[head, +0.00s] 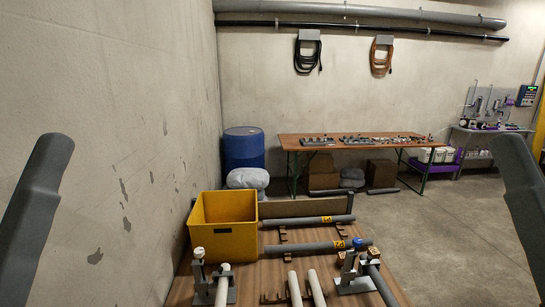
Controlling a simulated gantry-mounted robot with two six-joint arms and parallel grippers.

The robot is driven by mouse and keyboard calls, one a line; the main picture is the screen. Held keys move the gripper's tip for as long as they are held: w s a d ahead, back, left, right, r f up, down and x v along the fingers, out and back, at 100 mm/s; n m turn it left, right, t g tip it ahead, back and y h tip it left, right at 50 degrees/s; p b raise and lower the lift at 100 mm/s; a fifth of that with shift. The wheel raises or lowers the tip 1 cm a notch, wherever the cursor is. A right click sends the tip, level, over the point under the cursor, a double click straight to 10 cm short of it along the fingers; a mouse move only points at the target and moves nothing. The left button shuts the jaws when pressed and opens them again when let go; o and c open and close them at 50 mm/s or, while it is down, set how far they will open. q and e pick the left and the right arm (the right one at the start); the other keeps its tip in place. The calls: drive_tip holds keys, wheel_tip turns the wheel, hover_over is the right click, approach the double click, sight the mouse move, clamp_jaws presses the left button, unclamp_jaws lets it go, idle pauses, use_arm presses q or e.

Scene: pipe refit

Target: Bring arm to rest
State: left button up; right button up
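My two grey arm links rise at the left and right edges of the head view, clear of the table. Neither gripper shows in this view, so their state is hidden. A brown wooden worktable (246,274) stands below and ahead, cut off by the bottom edge. On it are a left clamp (200,272) at a white pipe (222,286) and a right clamp (350,275) at a grey pipe (380,283). Two white pipes (294,289) lie between them.
A yellow bin (222,244) stands at the table's back left. Two grey pipes with yellow labels (308,221) lie on brown racks beside it. Behind are a blue barrel (243,148) and a long workbench (352,143). The floor at right (445,240) is clear.

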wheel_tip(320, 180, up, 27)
drive_tip(key=p, duration=2.4)
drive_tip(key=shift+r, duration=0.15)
